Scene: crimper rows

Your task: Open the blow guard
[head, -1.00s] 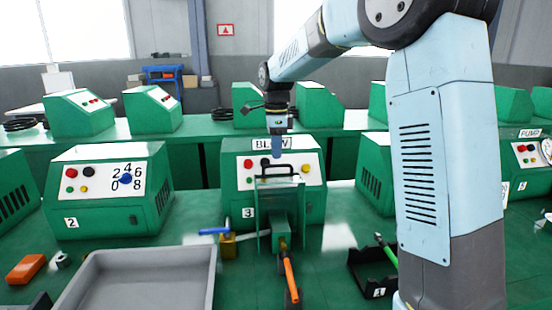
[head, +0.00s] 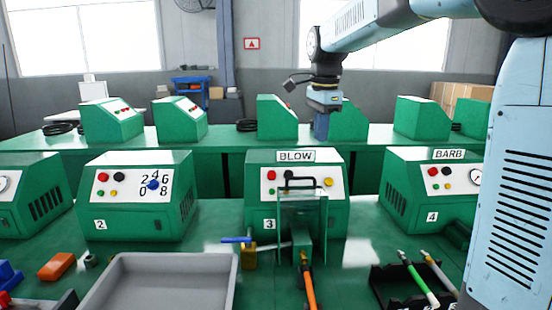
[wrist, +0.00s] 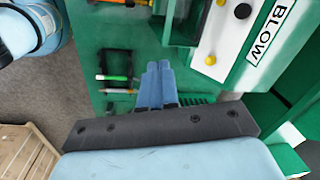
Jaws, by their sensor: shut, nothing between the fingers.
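The green BLOW machine (head: 334,200), marked 3, stands mid-bench with a white front panel. Its blow guard (head: 302,213) is a see-through panel in a thin green frame, standing upright in front of the machine. A black bar handle (head: 300,181) shows at its top edge. My gripper (head: 321,136) points down and shows above the right part of the BLOW machine, apart from the handle. In the wrist view my gripper's blue fingers (wrist: 160,72) are together and empty. The BLOW label (wrist: 271,35) and panel buttons lie to their right; I cannot make out the guard handle there.
A blue-handled lever (head: 236,240) and an orange-handled lever (head: 308,287) are by the guard. A grey tray (head: 230,290) lies front left. A black holder (head: 385,295) with green- and white-handled tools lies front right. The BARB machine (head: 405,200) stands right.

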